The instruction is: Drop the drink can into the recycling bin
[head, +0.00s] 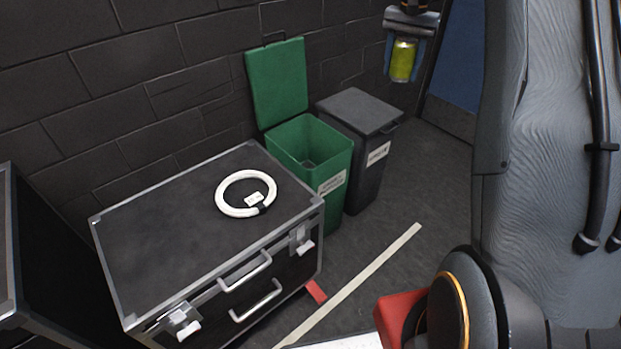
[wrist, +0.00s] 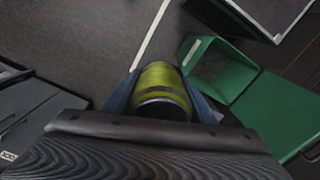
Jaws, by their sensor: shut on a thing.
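A yellow-green drink can (head: 403,60) is held between the fingers of my gripper (head: 404,62), upright and high above the floor in the head view. In the wrist view, the can (wrist: 160,88) sits between the two blue fingers of my gripper (wrist: 160,95). The green recycling bin (head: 330,158) stands against the wall with its lid up and its top open. In the head view the can appears up and to the right of this bin, apart from it. The open green bin (wrist: 228,75) shows to the right of the can in the wrist view.
A dark grey bin (head: 361,110) with its lid shut stands right beside the green one. A black flight case (head: 160,235) with a coiled white cable (head: 228,207) on top stands in front left. A pale stripe (head: 375,265) crosses the clear floor.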

